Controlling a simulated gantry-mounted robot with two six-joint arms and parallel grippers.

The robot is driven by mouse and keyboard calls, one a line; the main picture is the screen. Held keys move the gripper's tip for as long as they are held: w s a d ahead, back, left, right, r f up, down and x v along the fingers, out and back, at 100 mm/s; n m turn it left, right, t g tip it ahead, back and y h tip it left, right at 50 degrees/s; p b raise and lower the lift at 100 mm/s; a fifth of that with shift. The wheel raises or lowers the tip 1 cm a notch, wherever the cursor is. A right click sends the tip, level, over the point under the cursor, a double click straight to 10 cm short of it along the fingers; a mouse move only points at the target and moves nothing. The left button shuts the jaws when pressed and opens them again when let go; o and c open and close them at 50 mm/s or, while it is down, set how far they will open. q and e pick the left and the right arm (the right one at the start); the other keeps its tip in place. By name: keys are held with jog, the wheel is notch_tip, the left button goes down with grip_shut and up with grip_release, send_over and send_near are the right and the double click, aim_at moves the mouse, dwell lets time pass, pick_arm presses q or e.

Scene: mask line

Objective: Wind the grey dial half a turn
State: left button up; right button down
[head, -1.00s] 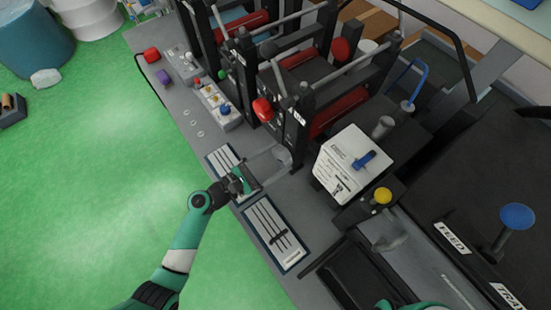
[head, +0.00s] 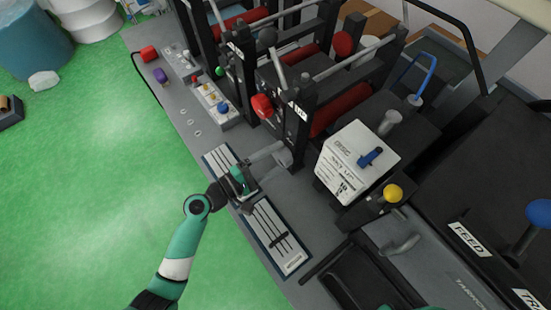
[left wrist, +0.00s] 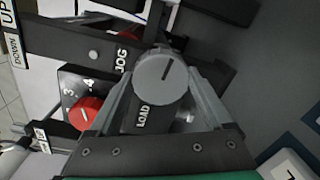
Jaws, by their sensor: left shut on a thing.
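The grey dial (left wrist: 162,75) is round with a dark pointer line and sits among the labels JOG and LOAD in the left wrist view. In the head view the dial (head: 284,157) shows as a small grey disc on the side of a black machine post. My left gripper (head: 272,152) reaches it from the left. Its two fingers (left wrist: 164,82) are on either side of the dial, shut on it. The pointer line slants up and to the right in the left wrist view.
A red knob (left wrist: 86,113) with numbers sits beside the dial. A red knob (head: 262,106) is on the post above. A white box with a blue handle (head: 343,165) stands to the right. Slotted panels (head: 290,262) lie below the gripper.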

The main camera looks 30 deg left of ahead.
pick_arm(q)
jog(key=shift+m, duration=0.5)
jog(key=o, duration=1.2)
jog(key=shift+c, duration=0.2)
jog(key=shift+s, duration=0.1)
